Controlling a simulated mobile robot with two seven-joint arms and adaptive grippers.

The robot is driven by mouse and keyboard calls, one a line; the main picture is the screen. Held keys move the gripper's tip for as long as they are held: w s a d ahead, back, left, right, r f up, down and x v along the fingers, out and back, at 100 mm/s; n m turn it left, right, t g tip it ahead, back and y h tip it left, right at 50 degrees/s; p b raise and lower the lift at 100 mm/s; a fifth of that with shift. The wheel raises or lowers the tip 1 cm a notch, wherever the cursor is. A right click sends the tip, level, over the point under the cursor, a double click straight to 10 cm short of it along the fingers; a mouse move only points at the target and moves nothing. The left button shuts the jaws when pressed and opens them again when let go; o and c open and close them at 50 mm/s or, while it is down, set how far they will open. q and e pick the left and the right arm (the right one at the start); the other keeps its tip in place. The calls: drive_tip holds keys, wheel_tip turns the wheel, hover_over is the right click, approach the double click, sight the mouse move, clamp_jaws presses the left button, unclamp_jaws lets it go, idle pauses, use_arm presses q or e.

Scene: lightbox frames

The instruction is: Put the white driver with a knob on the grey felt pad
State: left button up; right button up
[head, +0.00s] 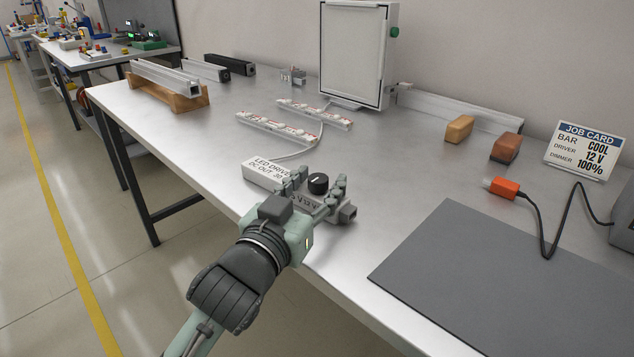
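The white driver (262,173) is a long box near the front edge of the table, printed "LED DRIVER" and "12 V". A black round knob (318,183) stands on its top towards the right end. My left gripper (317,186) reaches over the driver from the front, its fingers spread with the knob between them. It covers the middle of the box; whether the fingers touch it I cannot tell. The grey felt pad (500,285) lies flat and empty at the front right of the table. My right gripper is out of view.
Two LED strips (310,113) lie behind the driver, a white cable (322,135) near them. An orange connector (503,187) with a black cable lies behind the pad. Tan (459,129) and brown (506,148) blocks and a job card (584,150) stand at the back right.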

use_arm(q)
drive_tip(key=shift+s+a+f, duration=0.1)
drive_tip(key=shift+s, duration=0.2)
drive_tip(key=v, duration=0.3)
drive_tip(key=b+v, duration=0.1)
drive_tip(key=v, duration=0.2)
drive_tip(key=shift+s+r, duration=0.2)
drive_tip(key=shift+s, duration=0.5)
drive_tip(key=shift+a, duration=0.1)
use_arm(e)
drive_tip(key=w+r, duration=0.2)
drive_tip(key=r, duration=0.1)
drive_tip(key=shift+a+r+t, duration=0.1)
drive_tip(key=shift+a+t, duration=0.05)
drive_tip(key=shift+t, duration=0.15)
